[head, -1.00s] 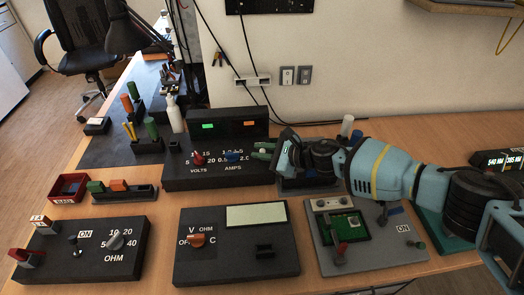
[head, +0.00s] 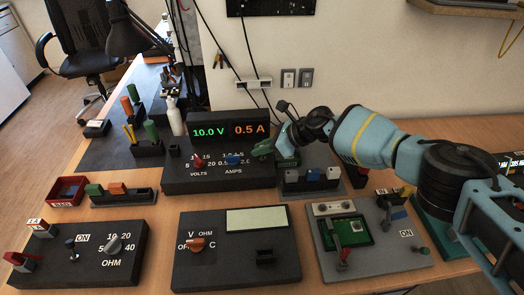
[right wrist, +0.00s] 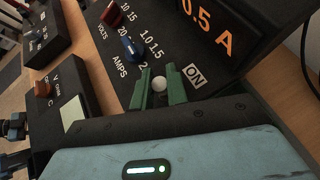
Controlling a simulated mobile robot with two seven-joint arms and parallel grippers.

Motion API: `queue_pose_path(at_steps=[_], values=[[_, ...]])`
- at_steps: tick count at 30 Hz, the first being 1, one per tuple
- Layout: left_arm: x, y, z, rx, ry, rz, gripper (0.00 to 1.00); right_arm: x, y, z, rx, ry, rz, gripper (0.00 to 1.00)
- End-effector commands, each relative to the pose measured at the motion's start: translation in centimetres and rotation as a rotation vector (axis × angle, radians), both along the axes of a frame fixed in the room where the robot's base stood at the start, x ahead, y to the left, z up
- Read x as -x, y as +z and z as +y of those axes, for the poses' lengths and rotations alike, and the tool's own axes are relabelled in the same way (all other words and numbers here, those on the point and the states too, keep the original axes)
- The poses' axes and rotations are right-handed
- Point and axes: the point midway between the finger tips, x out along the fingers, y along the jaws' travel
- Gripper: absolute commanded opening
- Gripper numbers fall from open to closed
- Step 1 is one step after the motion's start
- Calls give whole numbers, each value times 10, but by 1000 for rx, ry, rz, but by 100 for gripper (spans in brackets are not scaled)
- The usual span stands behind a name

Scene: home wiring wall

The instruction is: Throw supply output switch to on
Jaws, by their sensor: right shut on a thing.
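The black power supply (head: 222,181) stands at the back of the bench. Its display (head: 228,130) is lit with 10.0 V in green and 0.5 A in orange. My right gripper (head: 264,149) is at the supply's right end. In the right wrist view its two green fingers (right wrist: 159,87) are shut around the white round knob of the output switch (right wrist: 158,83), beside the ON label (right wrist: 194,76). In the head view the fingers hide the switch. My left gripper is not in view.
The red volts knob (head: 198,162) and blue amps knob (head: 232,160) are close left of the gripper. A meter box (head: 220,268), an ohm box (head: 128,263) and a grey board (head: 385,262) stand in front. A rack of coloured blocks (head: 312,184) is under my right arm.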

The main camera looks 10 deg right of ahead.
Motion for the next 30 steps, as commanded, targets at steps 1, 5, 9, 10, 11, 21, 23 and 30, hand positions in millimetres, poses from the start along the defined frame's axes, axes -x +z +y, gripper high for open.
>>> queue_pose_path(at_steps=[1,5,9,10,11,21,23,30], values=[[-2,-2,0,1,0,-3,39,-1,-2,0,0,-2,14,0],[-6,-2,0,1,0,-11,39,-2,-1,0,-1,-2,32,0],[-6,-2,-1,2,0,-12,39,-2,0,0,-2,-2,39,0],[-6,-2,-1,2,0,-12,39,-2,0,0,-2,-2,39,0],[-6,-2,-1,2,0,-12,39,-2,0,0,-1,-3,38,0],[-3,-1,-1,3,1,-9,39,-2,1,0,-2,-2,36,33],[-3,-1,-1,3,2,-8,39,-2,0,0,-1,-1,36,37],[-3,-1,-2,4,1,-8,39,-2,1,-1,-1,-1,36,37]])
